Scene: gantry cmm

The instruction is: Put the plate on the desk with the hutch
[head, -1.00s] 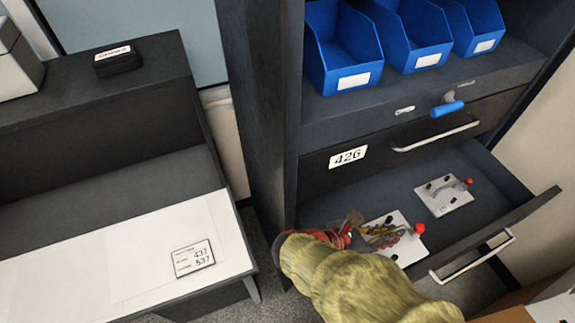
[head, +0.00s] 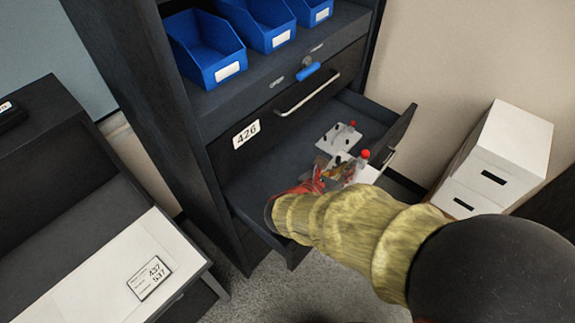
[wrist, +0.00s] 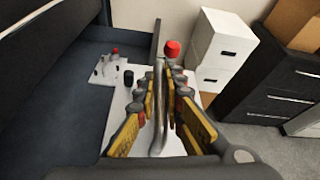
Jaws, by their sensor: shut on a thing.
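A white plate with a red knob and a metal handle shows in the head view (head: 368,174) and fills the middle of the wrist view (wrist: 122,130). My gripper (head: 340,170) is shut on its handle; the fingers straddle the handle in the wrist view (wrist: 160,105). The plate is at the open drawer (head: 250,192); I cannot tell whether it touches the drawer floor. A second similar plate (head: 338,137) lies farther back in the drawer. The desk (head: 95,285) at the lower left has a white top and a dark raised back.
The drawer belongs to a dark cabinet labelled 426, with blue bins (head: 205,50) above. A label card (head: 150,278) lies on the desk. White boxes (head: 500,150) stand at the right. Carpeted floor is clear in front.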

